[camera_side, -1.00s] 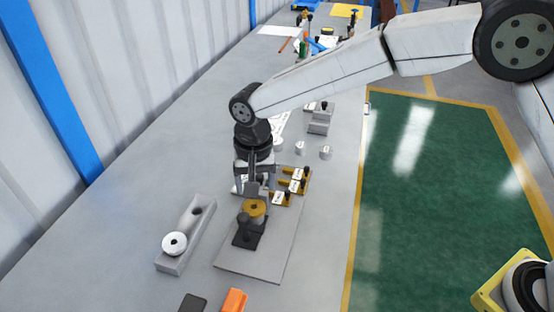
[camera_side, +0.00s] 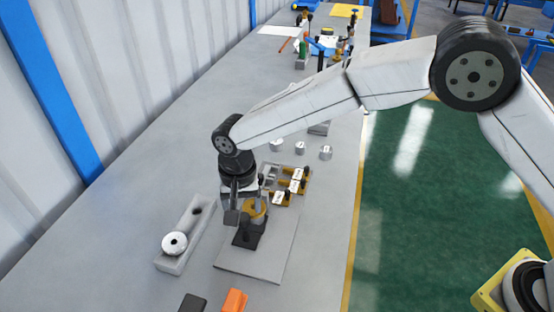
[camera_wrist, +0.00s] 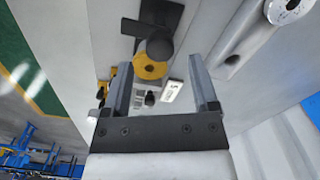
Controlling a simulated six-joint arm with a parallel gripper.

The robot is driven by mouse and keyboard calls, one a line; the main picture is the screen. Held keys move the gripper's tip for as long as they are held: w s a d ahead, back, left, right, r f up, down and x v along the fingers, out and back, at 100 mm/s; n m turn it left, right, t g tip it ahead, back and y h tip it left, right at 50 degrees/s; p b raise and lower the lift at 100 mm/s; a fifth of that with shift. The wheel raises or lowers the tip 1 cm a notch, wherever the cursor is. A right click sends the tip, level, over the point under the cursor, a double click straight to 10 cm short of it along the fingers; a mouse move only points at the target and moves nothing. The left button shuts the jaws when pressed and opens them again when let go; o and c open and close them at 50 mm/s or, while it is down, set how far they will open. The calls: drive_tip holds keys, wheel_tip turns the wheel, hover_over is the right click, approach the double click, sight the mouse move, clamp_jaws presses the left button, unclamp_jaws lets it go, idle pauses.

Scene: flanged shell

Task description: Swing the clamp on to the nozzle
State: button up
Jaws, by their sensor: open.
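A brass-coloured round flange (camera_side: 258,216) stands by a black block (camera_side: 246,240) on a grey plate. In the wrist view, the flange (camera_wrist: 150,67) has a dark rounded knob (camera_wrist: 160,46) beside it. I cannot tell for sure which part is the nozzle. Several yellow clamp-like pieces with white labels (camera_side: 278,198) sit just right of the flange; one label (camera_wrist: 172,91) shows between my fingers in the wrist view. My gripper (camera_side: 238,214) is open, pointing down at the flange's left side, and partly covers it. In the wrist view, the fingers (camera_wrist: 161,78) are apart with nothing gripped.
A long grey block (camera_side: 200,228) with a white disc (camera_side: 174,243) and a hole lies at left. Small grey cylinders (camera_side: 300,148) stand behind. An orange block (camera_side: 235,300) and a dark block (camera_side: 193,303) are at the front. The bench is clear at far left.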

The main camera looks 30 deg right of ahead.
sight(243, 216)
drive_tip(key=shift+f, duration=1.7)
drive_tip(key=shift+c, duration=0.2)
clamp_jaws()
